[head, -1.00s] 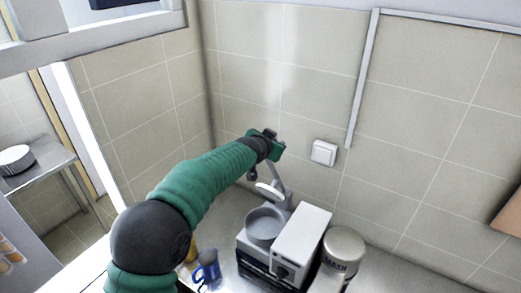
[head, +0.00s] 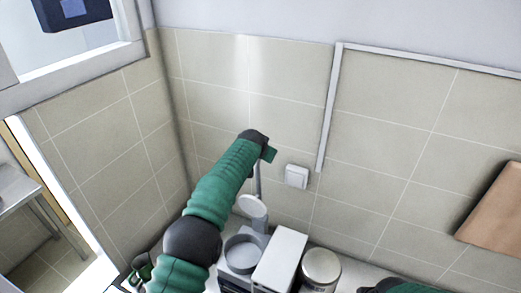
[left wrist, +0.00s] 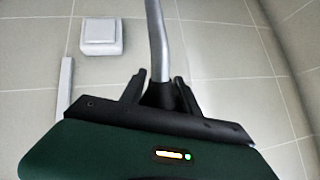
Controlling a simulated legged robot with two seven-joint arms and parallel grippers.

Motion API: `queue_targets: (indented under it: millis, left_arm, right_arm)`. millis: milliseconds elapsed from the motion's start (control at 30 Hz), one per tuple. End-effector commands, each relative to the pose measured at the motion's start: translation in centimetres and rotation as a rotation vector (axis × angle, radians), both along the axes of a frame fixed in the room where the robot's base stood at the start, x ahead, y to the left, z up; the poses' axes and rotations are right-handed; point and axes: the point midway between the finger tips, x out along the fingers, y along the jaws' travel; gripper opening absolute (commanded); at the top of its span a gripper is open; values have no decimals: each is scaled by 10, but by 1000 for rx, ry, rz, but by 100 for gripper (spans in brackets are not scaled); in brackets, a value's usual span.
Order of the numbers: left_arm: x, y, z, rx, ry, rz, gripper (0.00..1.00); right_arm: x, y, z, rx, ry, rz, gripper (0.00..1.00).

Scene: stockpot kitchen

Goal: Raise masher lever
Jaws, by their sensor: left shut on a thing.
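The masher's metal lever (head: 258,180) stands nearly upright above the grey masher. Its round pale press disc (head: 252,206) hangs above the grey bowl (head: 243,254), clear of it. My left gripper (head: 266,155) is at the lever's upper end. In the left wrist view the lever (left wrist: 158,40) runs between the two dark fingers of my left gripper (left wrist: 160,90), which is shut on it. The fingertips are mostly hidden in the head view. Part of my right arm shows at the bottom edge, but its fingers are out of view.
A white box-shaped housing (head: 282,262) stands right of the bowl, with a lidded canister (head: 321,267) beside it. A white wall switch (head: 297,176) is close to the right of my left gripper. The tiled wall is close behind. A brown board (head: 497,208) is at the far right.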

Motion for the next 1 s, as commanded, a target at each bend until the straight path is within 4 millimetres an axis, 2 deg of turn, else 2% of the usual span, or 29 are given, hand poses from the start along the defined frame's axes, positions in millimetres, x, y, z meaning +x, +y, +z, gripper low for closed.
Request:
queue_targets:
  millis: [33,467,500,633,900,1000]
  left_arm:
    - [-3,-1,-12,2,23,-2,0]
    - [-4,-3,-13,1,27,-3,0]
    - [-4,-3,-14,1,27,-3,42]
    - [-3,-2,-11,1,22,-2,59]
    - [-3,-1,-4,0,12,-2,59]
    - [-6,-1,-2,0,9,-2,59]
  right_arm:
    - [0,0,0,0,0,0,26]
    - [0,0,-1,0,0,0,26]
    - [0,0,-1,0,0,0,26]
    - [0,0,0,0,0,0,26]
    - [0,0,0,0,0,0,26]
    - [0,0,-6,0,0,0,26]
